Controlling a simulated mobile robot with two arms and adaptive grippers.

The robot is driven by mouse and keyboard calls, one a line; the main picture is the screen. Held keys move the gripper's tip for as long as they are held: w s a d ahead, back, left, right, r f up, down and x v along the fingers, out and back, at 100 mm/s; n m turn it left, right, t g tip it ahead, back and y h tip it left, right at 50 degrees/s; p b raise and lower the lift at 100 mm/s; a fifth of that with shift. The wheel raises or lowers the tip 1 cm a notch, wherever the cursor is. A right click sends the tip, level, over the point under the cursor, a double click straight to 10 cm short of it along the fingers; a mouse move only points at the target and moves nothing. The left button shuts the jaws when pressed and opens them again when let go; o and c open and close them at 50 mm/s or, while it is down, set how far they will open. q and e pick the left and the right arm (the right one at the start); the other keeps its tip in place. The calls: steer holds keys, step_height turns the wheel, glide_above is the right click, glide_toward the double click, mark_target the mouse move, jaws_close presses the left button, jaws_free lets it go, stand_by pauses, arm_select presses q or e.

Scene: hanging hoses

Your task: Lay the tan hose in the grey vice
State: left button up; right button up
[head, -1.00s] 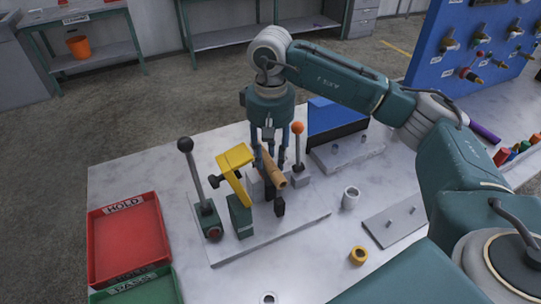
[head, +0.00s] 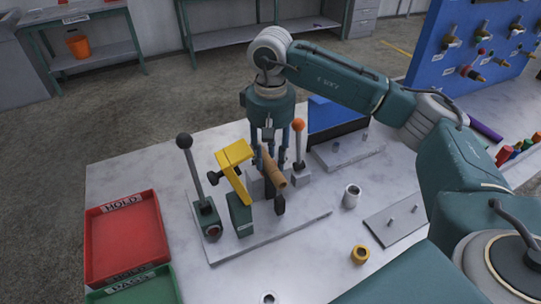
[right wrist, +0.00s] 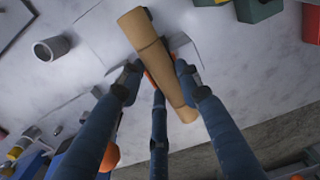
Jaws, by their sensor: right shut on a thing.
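The tan hose (head: 275,174) is a short tan tube, held tilted in my right gripper (head: 269,163). My left gripper is not in view.
A yellow clamp (head: 234,155) and a black-knobbed lever (head: 184,142) stand left of the hose. An orange-knobbed lever (head: 299,125) stands close on its right. Red tray (head: 125,240) at left.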

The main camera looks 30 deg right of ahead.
mark_target(271, 159)
steer(key=shift+f+b, duration=0.9)
steer(key=shift+f, duration=0.2)
steer(key=o, duration=1.3)
steer(key=shift+o, duration=0.2)
steer(key=shift+r, duration=0.3)
step_height(271, 159, up, 12)
steer(key=shift+f, duration=0.25)
steer(key=shift+f, duration=0.1)
